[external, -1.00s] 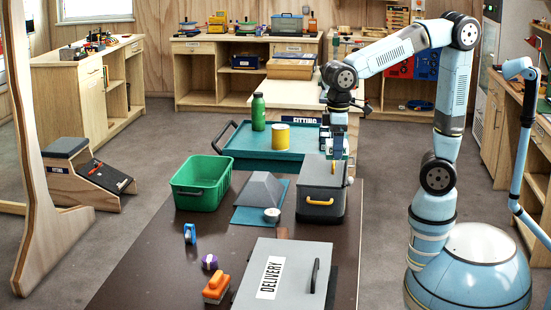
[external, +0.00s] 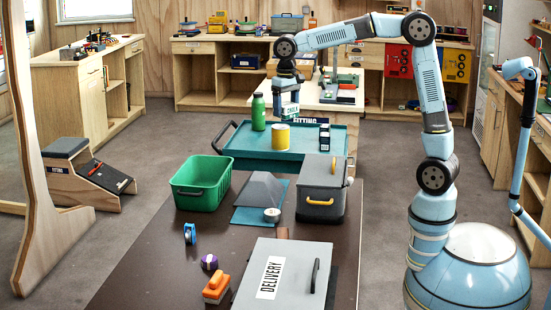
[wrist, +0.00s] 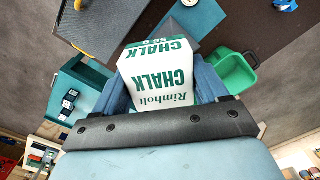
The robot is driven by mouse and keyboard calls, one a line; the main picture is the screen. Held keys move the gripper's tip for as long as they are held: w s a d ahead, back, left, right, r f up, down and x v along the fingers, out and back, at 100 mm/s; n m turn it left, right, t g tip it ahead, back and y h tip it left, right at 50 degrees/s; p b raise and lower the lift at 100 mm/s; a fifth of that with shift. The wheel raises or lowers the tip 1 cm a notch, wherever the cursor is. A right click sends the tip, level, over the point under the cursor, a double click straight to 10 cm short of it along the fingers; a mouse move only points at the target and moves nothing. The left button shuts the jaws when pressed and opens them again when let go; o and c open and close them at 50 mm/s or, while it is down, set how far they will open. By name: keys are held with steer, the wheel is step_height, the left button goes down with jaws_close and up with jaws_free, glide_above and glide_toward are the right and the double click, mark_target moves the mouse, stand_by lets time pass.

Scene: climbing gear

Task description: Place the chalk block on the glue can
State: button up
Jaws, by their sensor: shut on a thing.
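The chalk block (wrist: 158,78) is white and green with "CHALK" lettering. My gripper (external: 287,112) is shut on it, with a blue finger on each side of the block in the wrist view. In the external view the block is too small to make out clearly. The yellow can (external: 280,136), which I take as the glue can, stands upright on the teal cart (external: 249,151). My gripper shows just above the can in the external view; its exact alignment in depth cannot be told. The can is not seen in the wrist view.
A green bottle (external: 258,112) stands left of the can on the cart. Small dark and white items (external: 324,138) stand to its right.

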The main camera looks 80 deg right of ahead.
steer(key=s+d+f+m, duration=0.1)
steer(key=d+m, duration=0.4)
steer(key=d, duration=1.5)
steer(key=s+d+f+m, duration=0.15)
steer(key=d+m, duration=0.35)
steer(key=d, duration=1.5)
glide_above(279, 128)
steer(key=f, duration=1.5)
steer(key=shift+s+a, duration=0.2)
steer(key=shift+s, duration=0.05)
steer(key=shift+w+d+f, duration=0.1)
steer(key=shift+w+f, duration=0.05)
steer(key=shift+f, duration=1.45)
